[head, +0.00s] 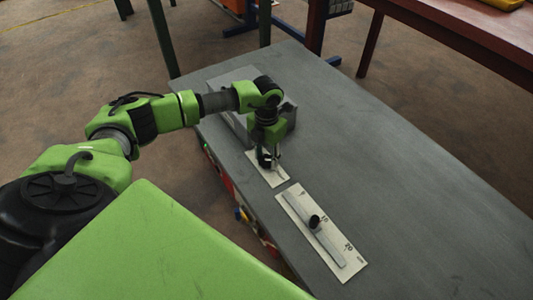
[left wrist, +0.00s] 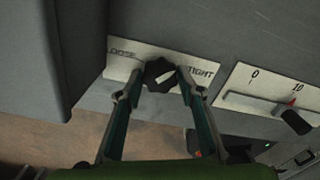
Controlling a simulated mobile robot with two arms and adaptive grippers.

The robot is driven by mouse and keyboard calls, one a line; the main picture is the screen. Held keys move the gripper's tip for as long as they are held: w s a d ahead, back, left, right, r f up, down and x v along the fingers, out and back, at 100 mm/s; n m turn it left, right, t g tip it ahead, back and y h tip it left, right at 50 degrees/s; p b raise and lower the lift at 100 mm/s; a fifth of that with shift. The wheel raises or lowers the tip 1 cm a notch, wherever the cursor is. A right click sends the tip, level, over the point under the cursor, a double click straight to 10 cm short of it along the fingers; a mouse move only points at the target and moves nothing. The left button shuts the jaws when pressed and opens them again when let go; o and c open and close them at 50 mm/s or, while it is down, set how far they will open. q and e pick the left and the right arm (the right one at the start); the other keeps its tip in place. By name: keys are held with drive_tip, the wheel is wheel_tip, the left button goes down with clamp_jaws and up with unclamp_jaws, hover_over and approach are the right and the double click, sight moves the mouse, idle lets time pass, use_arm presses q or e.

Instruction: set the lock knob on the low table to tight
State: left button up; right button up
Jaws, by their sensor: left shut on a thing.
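The lock knob (left wrist: 160,75) is a dark knob with a pale pointer mark, in the left wrist view. It sits on a white plate (left wrist: 124,57) lettered "TIGHT" at the right and a partly covered word ending in "OOSE" at the left. The pale mark slants up to the right. My left gripper (left wrist: 158,84) has its two fingers against the knob's sides and is shut on it. In the head view my left gripper (head: 267,160) points down at the plate (head: 277,180) on the low table (head: 400,140) and hides most of the knob. My right gripper is not in view.
A slider scale plate (head: 350,262) with a black handle (head: 314,221) lies beside the knob plate. A grey box (head: 233,78) stands behind my left gripper. The table's right part is clear. A red table (head: 460,35) stands at the back right.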

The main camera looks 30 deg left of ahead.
sight(266, 160)
use_arm(q)
drive_tip(key=m, duration=0.6)
drive_tip(key=shift+m, duration=0.3)
idle(0.5)
drive_tip(key=o, duration=1.1)
wheel_tip(266, 160, up, 12)
